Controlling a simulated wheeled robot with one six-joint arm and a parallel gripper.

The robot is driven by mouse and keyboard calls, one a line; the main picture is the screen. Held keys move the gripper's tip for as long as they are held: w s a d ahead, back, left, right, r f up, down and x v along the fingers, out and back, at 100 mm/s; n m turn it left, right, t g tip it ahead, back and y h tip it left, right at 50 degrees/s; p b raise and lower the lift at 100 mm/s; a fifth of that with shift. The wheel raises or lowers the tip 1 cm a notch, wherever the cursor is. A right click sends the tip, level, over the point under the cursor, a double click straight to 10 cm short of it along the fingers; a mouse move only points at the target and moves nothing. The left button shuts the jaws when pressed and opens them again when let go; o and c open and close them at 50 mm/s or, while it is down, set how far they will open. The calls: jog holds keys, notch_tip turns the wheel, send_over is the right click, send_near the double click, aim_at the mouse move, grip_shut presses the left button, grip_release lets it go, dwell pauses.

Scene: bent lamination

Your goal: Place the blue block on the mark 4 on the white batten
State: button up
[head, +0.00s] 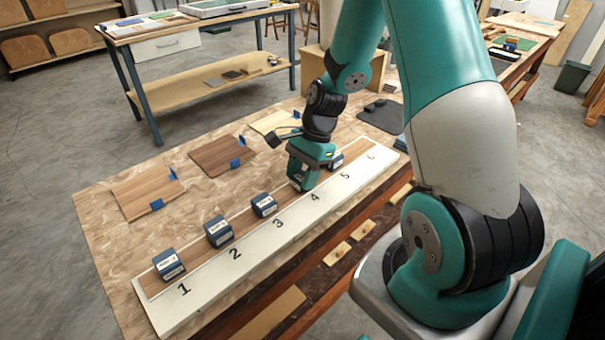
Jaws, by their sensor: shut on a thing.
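The white batten (218,282) lies along the front of the wooden table and bears black numbers 1 to 6. The mark 4 (315,197) shows in front of my gripper. My gripper (302,182) points down over the wood strip behind the 4 and is shut on a blue block, mostly hidden by the jaws. I cannot tell whether that block touches the strip. Other dark blue blocks with white labels stand behind the 1 (168,264), the 2 (218,231), the 3 (264,205) and the 5 (336,161).
Wooden panels with blue pieces (147,190) lie on the table (110,235) behind the batten. A dark flat mat (383,115) lies at the far right. The standing blocks flank my gripper on both sides. No block shows behind the 6.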

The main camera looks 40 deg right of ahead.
jog(key=o, duration=1.1)
jog(key=shift+f, duration=0.1)
jog(key=v, duration=1.2)
jog(key=s+a+r+n, duration=0.2)
jog(key=a+r+n, duration=0.1)
jog(key=a+n, duration=0.3)
jog(key=s+a+r+n, duration=0.2)
jog(key=a+r+n, duration=0.25)
jog(key=a, duration=0.35)
jog(key=shift+s+a+r+n+p, duration=0.3)
jog(key=shift+s+a+r+n, duration=0.3)
jog(key=shift+s+a+n, duration=1.6)
jog(key=shift+s+a+r+n+p, duration=0.25)
jog(key=shift+s+a+r+n, duration=0.4)
jog(key=shift+s+a+n, duration=1.5)
jog(key=shift+s+a+r+n+p, duration=0.3)
jog(key=shift+s+a+r+n, duration=0.3)
jog(key=shift+s+a+n, duration=1.6)
